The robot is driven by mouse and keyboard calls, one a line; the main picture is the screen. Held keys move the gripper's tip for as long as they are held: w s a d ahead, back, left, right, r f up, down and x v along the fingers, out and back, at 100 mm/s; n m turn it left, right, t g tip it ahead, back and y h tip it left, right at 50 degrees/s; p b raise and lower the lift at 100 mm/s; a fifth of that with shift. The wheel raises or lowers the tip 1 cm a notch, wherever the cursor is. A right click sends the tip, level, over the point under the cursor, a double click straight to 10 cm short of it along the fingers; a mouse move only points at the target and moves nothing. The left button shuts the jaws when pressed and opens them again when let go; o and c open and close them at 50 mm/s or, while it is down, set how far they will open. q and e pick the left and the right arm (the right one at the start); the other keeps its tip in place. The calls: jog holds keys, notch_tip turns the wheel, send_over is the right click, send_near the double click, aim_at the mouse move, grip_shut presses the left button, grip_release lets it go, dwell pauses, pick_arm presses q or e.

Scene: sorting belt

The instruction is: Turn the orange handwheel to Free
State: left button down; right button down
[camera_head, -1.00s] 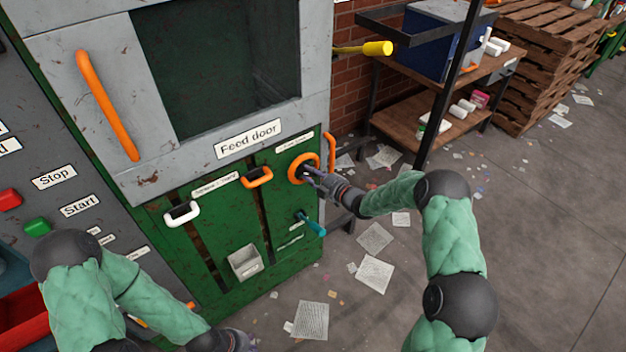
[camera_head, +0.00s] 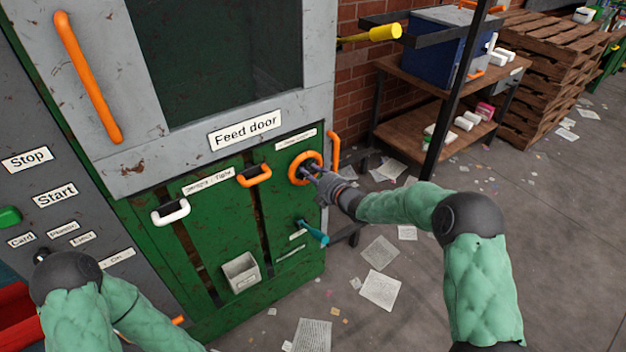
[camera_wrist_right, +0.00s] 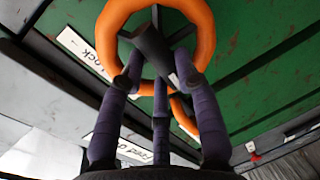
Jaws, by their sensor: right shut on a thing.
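The orange handwheel (camera_head: 293,168) sits on the green panel, right of the orange loop handle, below a small white label. My right gripper (camera_head: 312,174) is at the wheel's middle. In the right wrist view the wheel's orange ring (camera_wrist_right: 205,40) circles a dark hub (camera_wrist_right: 152,48), and the fingers of my right gripper (camera_wrist_right: 160,80) are closed around that hub. A white label (camera_wrist_right: 82,52), partly hidden by the ring, ends in "lock" with an arrow. The word Free cannot be read. My left arm (camera_head: 85,300) enters at the lower left; its gripper is out of view.
An orange loop handle (camera_head: 255,176), a white loop handle (camera_head: 171,213) and a teal lever (camera_head: 313,233) stick out from the panel near the wheel. A black post (camera_head: 450,100) and shelf stand right. Papers litter the floor.

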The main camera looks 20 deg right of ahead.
dwell(0.3)
jog(key=c, duration=0.9)
grip_release()
jog(key=v, duration=1.2)
